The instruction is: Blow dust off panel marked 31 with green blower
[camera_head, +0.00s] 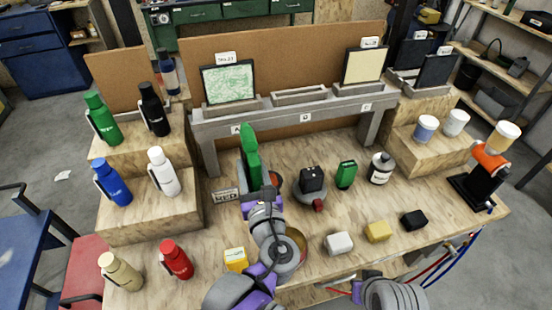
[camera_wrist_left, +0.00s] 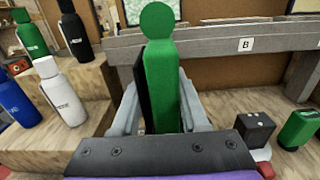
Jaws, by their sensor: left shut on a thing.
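My left gripper (camera_head: 260,187) is shut on the green blower (camera_head: 250,150). The blower is upright, with a round top and a black strip on its left side. It also shows in the left wrist view (camera_wrist_left: 162,80) between the two grey fingers. A panel (camera_head: 229,82) with a speckled green-white face stands behind it on the grey rack, slightly left; its label (camera_head: 225,58) appears to end in 31. The blower is in front of the rack, apart from the panel. Part of my right gripper (camera_head: 366,274) shows at the bottom edge; its fingers are not clear.
A pale yellow panel (camera_head: 364,65) stands at the rack's (camera_head: 300,110) right end; the middle slot is empty. Wooden steps (camera_head: 150,215) at left hold several bottles. A black box, a small green item (camera_head: 346,175) and a white bottle (camera_head: 380,168) stand right of the blower.

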